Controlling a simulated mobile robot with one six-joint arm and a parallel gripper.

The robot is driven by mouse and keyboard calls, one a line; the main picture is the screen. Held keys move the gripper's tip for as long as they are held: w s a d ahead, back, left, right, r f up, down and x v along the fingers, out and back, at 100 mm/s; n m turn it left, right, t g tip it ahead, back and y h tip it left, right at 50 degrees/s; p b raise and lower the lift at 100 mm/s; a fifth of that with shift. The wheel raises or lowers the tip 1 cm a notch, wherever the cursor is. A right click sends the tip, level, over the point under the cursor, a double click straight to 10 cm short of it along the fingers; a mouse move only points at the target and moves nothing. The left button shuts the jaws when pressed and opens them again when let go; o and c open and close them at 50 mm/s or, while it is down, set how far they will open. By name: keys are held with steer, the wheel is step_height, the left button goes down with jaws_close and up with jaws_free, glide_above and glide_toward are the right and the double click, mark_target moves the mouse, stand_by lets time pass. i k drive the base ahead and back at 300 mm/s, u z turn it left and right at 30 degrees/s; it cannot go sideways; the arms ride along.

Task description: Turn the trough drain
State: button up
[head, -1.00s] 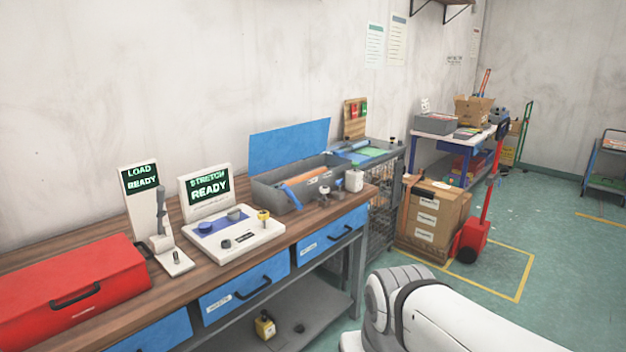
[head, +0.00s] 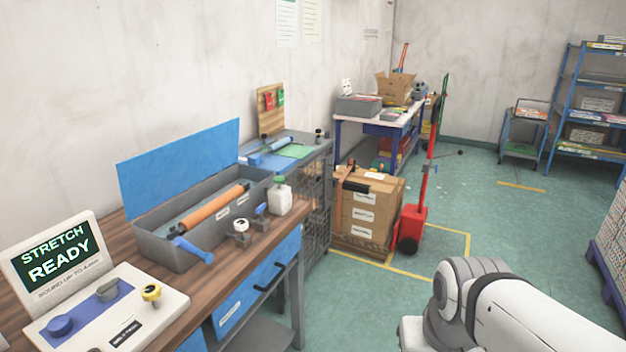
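A grey trough (head: 178,262) with a raised blue lid (head: 180,170) stands on the wooden bench. An orange roller (head: 213,208) lies inside it. A blue handle (head: 193,250) sticks out at the trough's front left. In front of the trough's right part are a white-topped round knob (head: 240,226) and a small blue lever (head: 261,211) on a grey block. I cannot tell which of these is the drain. My gripper is out of view; only a white part of my arm shows at the bottom right, apart from the bench.
A white bottle (head: 280,198) with a green cap stands at the trough's right end. The STRETCH READY panel (head: 58,262) is at lower left. Cardboard boxes (head: 365,213) and a red hand truck (head: 413,222) stand beyond the bench. The green floor to the right is mostly clear.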

mark_target(260, 210)
steer(key=z, duration=0.1)
steer(key=i, duration=1.55)
steer(key=u, duration=0.8)
steer(key=i, duration=0.4)
steer(key=u, duration=0.3)
steer(key=k, duration=0.65)
steer(key=u, duration=0.2)
steer(key=i, duration=0.7)
steer(key=z, duration=0.1)
